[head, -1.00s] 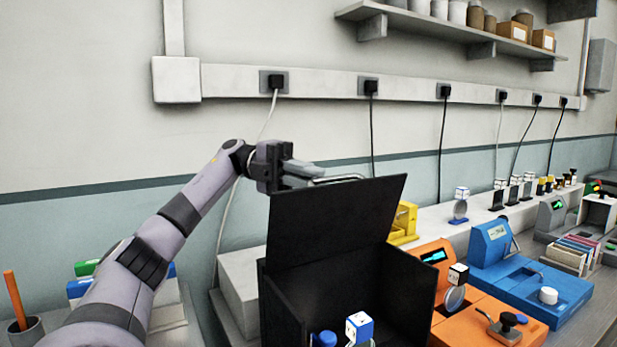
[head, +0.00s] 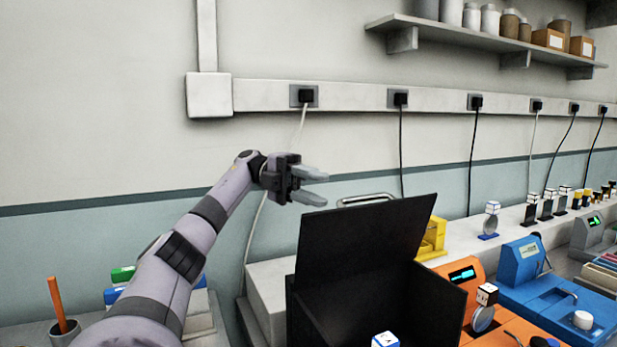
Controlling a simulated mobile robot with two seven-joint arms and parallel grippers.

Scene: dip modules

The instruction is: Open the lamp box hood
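The black lamp box (head: 440,312) stands on the bench at bottom centre. Its hood (head: 365,245) is raised and leans back, with a metal handle (head: 367,199) showing behind its top edge. My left gripper (head: 318,186) is above and left of the hood's top edge, its two fingers apart and nothing between them. It looks clear of the handle. A white and blue cube (head: 385,340) shows at the box's front, cut off by the lower frame edge. My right gripper is not in view.
An orange device (head: 462,275) and a blue device (head: 522,262) stand right of the box, with a yellow item (head: 433,238) behind. A pale block (head: 266,290) is at its left. Cables hang from the wall sockets.

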